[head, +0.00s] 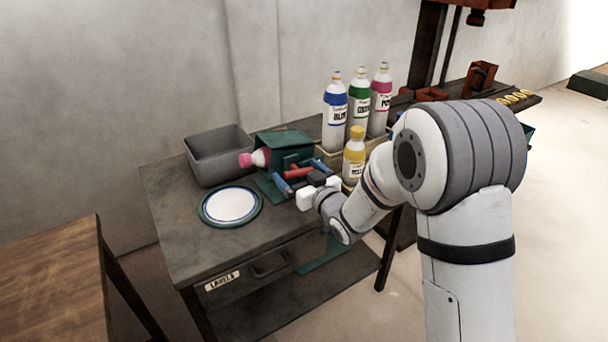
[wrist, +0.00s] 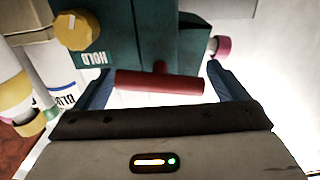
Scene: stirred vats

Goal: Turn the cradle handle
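The cradle is a dark green box-like stand (head: 285,142) on the workbench, with a pink-capped bottle (head: 258,158) lying tilted out of its left side. Its red bar handle (head: 299,170) faces my gripper; the handle also shows in the wrist view (wrist: 160,84). My gripper (head: 297,174) has its blue fingers spread, one beyond each end of the handle, with the bar lying between them. In the wrist view my gripper (wrist: 158,72) shows small gaps at the bar's ends, so it looks open and not clamped. A yellow knob (wrist: 78,30) sits beside a HOLD label.
A grey bin (head: 218,158) and a blue-rimmed plate (head: 231,205) stand left on the bench (head: 215,243). Blue-, green- and pink-labelled bottles (head: 335,115) stand behind, and a yellow-capped bottle (head: 354,155) stands close to my gripper's right. The bench front has a drawer (head: 262,270).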

